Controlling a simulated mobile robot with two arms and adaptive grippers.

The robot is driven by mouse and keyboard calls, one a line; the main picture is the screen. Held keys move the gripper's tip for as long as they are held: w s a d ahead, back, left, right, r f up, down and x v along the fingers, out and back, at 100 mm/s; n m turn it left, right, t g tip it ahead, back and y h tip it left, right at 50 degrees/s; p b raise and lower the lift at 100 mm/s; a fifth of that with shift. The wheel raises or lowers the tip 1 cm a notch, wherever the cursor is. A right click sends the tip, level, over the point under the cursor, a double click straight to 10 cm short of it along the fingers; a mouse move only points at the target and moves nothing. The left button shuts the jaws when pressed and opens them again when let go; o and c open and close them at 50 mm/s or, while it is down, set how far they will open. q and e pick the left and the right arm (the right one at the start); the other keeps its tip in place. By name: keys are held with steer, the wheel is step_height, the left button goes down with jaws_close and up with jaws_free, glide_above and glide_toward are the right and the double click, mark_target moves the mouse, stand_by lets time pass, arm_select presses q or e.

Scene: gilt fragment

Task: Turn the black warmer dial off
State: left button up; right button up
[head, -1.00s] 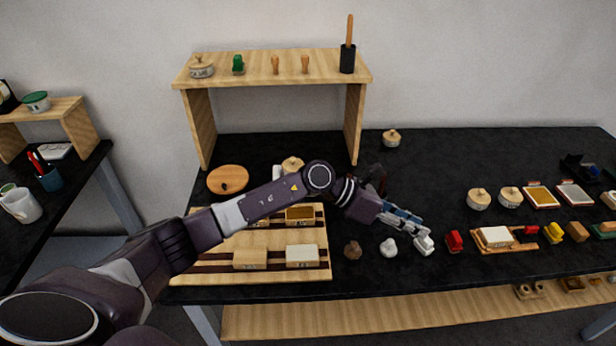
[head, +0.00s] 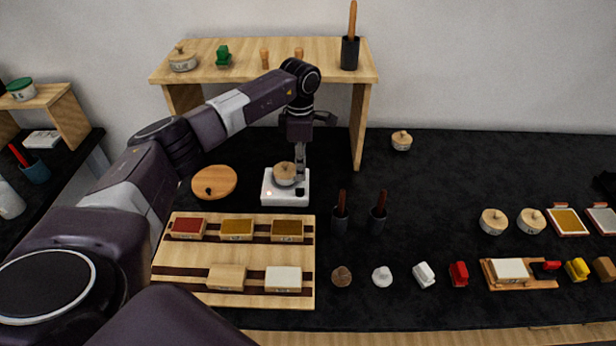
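The warmer (head: 271,199) is a small white box on the black table, behind the wooden rack. A small pot with a wooden lid (head: 285,170) sits on top of it. The black dial (head: 299,192) is at the warmer's front right, and a small reddish light (head: 269,193) shows at its front left. My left gripper (head: 300,176) points down over the right part of the warmer, beside the pot and close to the dial. I cannot tell whether it touches the dial or how far its fingers are apart. My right gripper is not in view.
A wooden rack (head: 205,272) with several coloured blocks lies in front of the warmer. Two dark cups with brown handles (head: 340,222) stand to its right. A round wooden board (head: 214,182) lies to its left. A wooden shelf (head: 140,74) stands behind.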

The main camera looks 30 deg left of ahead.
mark_target(300, 189)
arm_select(q)
steer(key=shift+s+f+p, duration=0.5)
steer(key=shift+s+f, duration=0.35)
steer(key=shift+f, duration=0.05)
step_height(300, 189, down, 3)
steer(key=shift+r+p, duration=0.15)
steer(key=shift+p, duration=0.25)
steer(key=shift+w+f, duration=0.2)
steer(key=shift+f, duration=0.3)
steer(key=shift+w+f, duration=0.15)
steer(key=shift+f, duration=0.45)
steer(key=shift+s, duration=0.1)
steer(key=c, duration=0.6)
jaws_close()
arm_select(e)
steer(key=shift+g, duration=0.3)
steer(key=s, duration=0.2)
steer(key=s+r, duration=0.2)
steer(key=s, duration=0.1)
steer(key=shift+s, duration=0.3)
